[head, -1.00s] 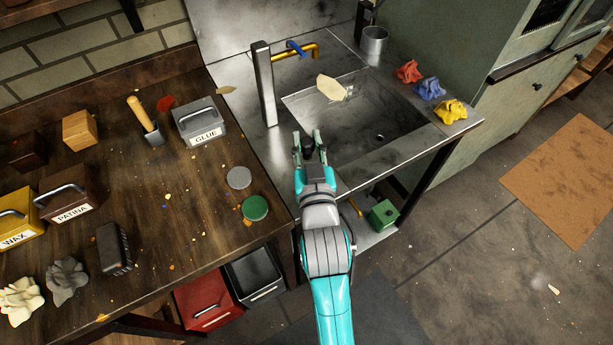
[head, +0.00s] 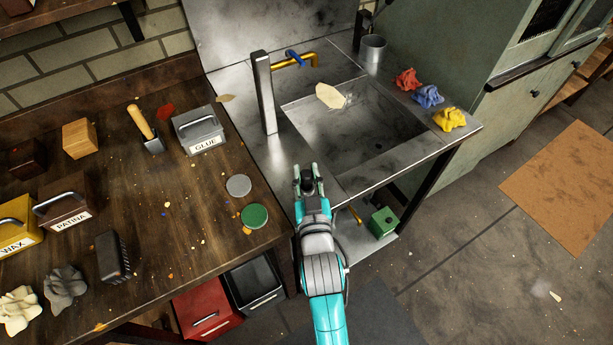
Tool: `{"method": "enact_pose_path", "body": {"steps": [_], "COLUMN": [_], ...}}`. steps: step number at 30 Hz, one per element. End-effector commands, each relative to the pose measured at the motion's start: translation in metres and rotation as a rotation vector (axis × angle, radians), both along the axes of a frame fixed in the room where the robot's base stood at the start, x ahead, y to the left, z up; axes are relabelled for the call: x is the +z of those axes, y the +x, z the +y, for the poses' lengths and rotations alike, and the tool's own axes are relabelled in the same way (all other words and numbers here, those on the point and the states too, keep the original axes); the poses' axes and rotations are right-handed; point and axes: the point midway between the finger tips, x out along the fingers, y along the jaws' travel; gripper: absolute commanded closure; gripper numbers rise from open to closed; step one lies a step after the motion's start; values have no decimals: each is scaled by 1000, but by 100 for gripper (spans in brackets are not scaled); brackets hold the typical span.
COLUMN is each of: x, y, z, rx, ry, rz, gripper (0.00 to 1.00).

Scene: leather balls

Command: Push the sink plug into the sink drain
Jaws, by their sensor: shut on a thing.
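The metal sink (head: 400,117) is set in a steel counter right of the wooden bench. Its drain (head: 378,148) shows faintly as a small dark spot on the basin floor, near the front right. My gripper (head: 308,175) is over the counter's left front part, left of the basin. It is shut on a small dark object (head: 307,182), which looks like the sink plug; my fingers partly hide it. The held object is apart from the drain.
A pale scrap (head: 330,96) shows at the basin's back left. A tall metal post (head: 264,93) and brass tap (head: 300,60) stand behind. Red, blue and yellow cloths (head: 451,119) lie along the right rim. A green-topped tin (head: 254,215) sits on the bench.

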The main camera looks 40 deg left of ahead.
Motion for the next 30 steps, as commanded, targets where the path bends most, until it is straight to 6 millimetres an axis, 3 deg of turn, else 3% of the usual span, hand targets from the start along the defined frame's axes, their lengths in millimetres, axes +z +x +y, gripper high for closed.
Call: {"method": "enact_pose_path", "body": {"steps": [4,14,15,17,30], "x": [-12,-13,-13,-13,-15], "y": [0,0,0,0,-3], "z": [0,0,0,0,-3], "rx": [0,0,0,0,0], "ry": [-2,-1,-1,-1,-1], "rz": [1,-1,-1,-1,-1], "gripper": [100,100,64,49,46]}}
